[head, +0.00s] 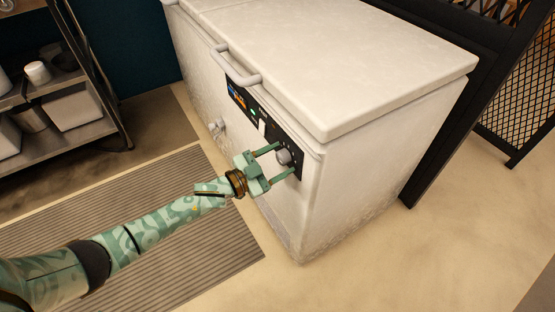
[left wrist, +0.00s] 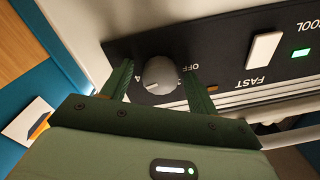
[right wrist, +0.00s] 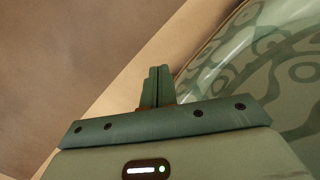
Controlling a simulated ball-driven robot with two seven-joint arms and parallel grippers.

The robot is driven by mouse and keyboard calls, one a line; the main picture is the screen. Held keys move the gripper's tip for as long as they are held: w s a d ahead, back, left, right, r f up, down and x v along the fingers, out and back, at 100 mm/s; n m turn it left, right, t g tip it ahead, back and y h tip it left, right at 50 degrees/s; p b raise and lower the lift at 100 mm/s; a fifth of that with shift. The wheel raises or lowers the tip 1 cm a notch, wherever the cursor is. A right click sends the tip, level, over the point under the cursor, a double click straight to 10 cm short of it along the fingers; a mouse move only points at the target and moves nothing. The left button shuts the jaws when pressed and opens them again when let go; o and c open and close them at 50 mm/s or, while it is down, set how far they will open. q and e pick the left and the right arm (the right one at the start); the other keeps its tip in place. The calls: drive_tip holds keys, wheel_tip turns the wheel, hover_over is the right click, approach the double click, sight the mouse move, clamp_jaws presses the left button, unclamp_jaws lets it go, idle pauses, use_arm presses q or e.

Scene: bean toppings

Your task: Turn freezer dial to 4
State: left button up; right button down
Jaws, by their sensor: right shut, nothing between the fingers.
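The white chest freezer (head: 270,130) has a black control panel (head: 255,118) on its front. The grey round dial (head: 284,157) sits near the panel's right end. In the left wrist view the dial (left wrist: 159,75) has a white pointer mark, with "OFF" on its right and "4" on its left. The pointer is toward the lower left, near the "4" side; its exact setting is hard to read. My left gripper (head: 279,160) is open, its fingers on either side of the dial; contact is unclear. My right gripper (right wrist: 158,87) is shut and empty, away from the freezer.
The panel also has a white switch (left wrist: 264,49) marked "FAST" and a green light (left wrist: 301,53). The lid handle (head: 235,70) is above the panel. A metal shelf (head: 60,95) stands at left, a striped mat (head: 130,220) lies in front, and a black frame (head: 430,150) stands at right.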

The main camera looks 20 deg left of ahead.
use_arm(q)
drive_tip(key=shift+s+a, duration=0.15)
drive_tip(key=shift+s, duration=0.05)
drive_tip(key=p+v, duration=0.4)
drive_tip(key=v, duration=1.2)
use_arm(e)
drive_tip(key=r, duration=0.1)
drive_tip(key=w+r, duration=0.1)
drive_tip(key=a+r, duration=0.1)
drive_tip(key=shift+w+a+r+m+t, duration=0.1)
drive_tip(key=shift+w+m+t, duration=0.1)
drive_tip(key=shift+m+t, duration=0.15)
use_arm(q)
drive_tip(key=shift+w, duration=0.15)
